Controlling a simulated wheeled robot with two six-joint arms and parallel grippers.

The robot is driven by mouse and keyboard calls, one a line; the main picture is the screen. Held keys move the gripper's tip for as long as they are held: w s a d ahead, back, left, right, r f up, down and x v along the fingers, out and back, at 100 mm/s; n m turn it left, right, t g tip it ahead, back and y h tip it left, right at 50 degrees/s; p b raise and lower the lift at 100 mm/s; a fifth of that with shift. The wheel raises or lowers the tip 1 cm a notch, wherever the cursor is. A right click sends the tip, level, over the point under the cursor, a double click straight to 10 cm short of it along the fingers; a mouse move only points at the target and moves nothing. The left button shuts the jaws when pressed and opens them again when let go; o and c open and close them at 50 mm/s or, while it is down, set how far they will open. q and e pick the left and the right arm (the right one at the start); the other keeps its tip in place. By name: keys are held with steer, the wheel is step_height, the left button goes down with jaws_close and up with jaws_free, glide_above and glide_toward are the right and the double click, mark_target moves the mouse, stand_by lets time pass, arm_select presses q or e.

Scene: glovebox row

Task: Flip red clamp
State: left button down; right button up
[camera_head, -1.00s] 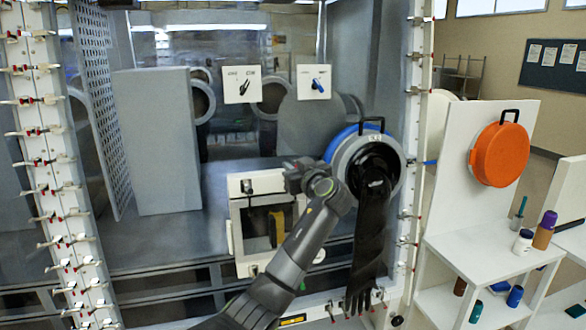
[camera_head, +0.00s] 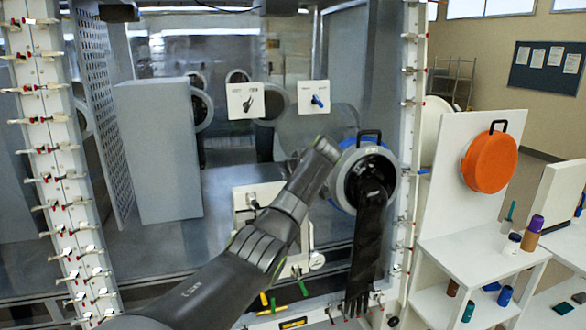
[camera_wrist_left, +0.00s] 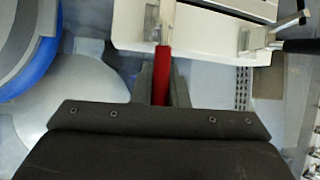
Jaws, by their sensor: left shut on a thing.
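The red clamp (camera_wrist_left: 161,72) is in the left wrist view, its narrow red handle pointing down from a metal bracket on the edge of a white panel (camera_wrist_left: 205,25). My left gripper (camera_wrist_left: 161,85) has a dark finger on each side of the handle and is shut on it. In the head view my left arm reaches up from the lower left to the white box (camera_head: 243,197) on the glovebox front. There the arm hides the gripper and the clamp. My right gripper is not in view.
A round port with a blue ring (camera_head: 336,170) and a hanging black glove (camera_head: 368,245) is close to the right of my arm. A second metal bracket (camera_wrist_left: 252,39) is on the panel edge. White clamp-lined posts (camera_head: 55,170) flank the glovebox. A shelf stands right.

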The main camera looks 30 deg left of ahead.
arm_select(q)
steer(key=shift+w+a+g+h+p, duration=0.2)
steer(key=shift+a+g+h+p, duration=0.1)
steer(key=shift+g+h+p, duration=0.3)
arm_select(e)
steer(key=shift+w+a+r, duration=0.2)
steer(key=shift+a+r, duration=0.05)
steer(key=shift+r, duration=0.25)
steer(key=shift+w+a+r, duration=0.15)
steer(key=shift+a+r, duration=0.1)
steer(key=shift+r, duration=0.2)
arm_select(q)
steer(key=shift+f, duration=0.1)
steer(key=c, duration=1.4)
jaws_free()
steer(key=shift+c, duration=0.2)
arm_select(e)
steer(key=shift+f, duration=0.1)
arm_select(q)
steer(key=shift+d+r, duration=0.2)
steer(key=b+v, duration=0.7)
steer(key=v, duration=1)
steer(key=shift+s, duration=0.2)
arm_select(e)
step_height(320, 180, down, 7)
arm_select(q)
steer(key=shift+a+f, duration=0.1)
steer(key=shift+f, duration=0.05)
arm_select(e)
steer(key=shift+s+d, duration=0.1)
